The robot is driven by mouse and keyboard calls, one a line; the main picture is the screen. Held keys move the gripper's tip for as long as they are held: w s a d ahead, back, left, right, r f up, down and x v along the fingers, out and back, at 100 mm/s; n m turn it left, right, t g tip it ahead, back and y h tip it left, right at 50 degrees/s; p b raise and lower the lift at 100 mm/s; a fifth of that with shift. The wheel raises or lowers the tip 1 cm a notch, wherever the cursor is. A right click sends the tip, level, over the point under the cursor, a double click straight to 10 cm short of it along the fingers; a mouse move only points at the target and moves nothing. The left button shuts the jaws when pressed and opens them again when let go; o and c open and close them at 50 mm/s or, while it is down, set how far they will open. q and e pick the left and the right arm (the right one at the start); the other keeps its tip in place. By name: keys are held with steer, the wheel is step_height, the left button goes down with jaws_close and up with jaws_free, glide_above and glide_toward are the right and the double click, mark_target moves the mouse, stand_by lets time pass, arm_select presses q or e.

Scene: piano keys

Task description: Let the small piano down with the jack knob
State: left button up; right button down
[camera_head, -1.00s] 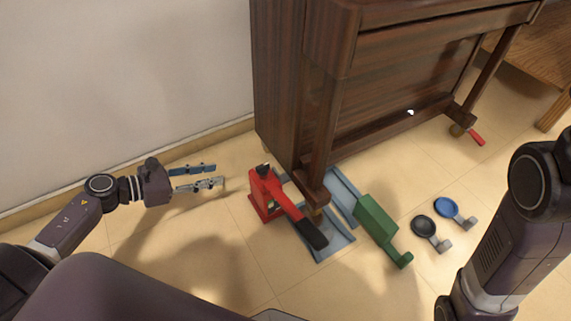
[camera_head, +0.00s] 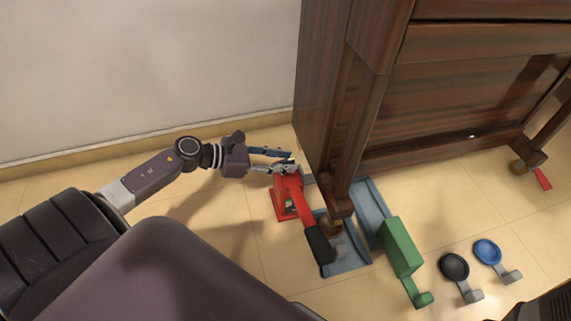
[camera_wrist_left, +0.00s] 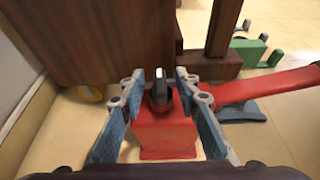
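The small piano (camera_head: 440,100) is dark brown wood and stands upright against the wall. The red jack (camera_head: 288,197) is on the floor at its near left leg, with a long black-ended handle (camera_head: 318,244) slanting toward me. The dark jack knob (camera_wrist_left: 159,90) sticks up from the jack's red top in the left wrist view. My left gripper (camera_head: 289,161) is at the top of the jack. Its fingers are apart, one on each side of the knob in the wrist view (camera_wrist_left: 161,88); I see no clear contact. My right gripper is out of view.
A grey-blue plate (camera_head: 348,252) lies under the piano leg. A red lever (camera_head: 542,179) is at the far leg.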

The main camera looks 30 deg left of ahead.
arm_select(q)
steer(key=shift+w+d, duration=0.2)
jaws_close()
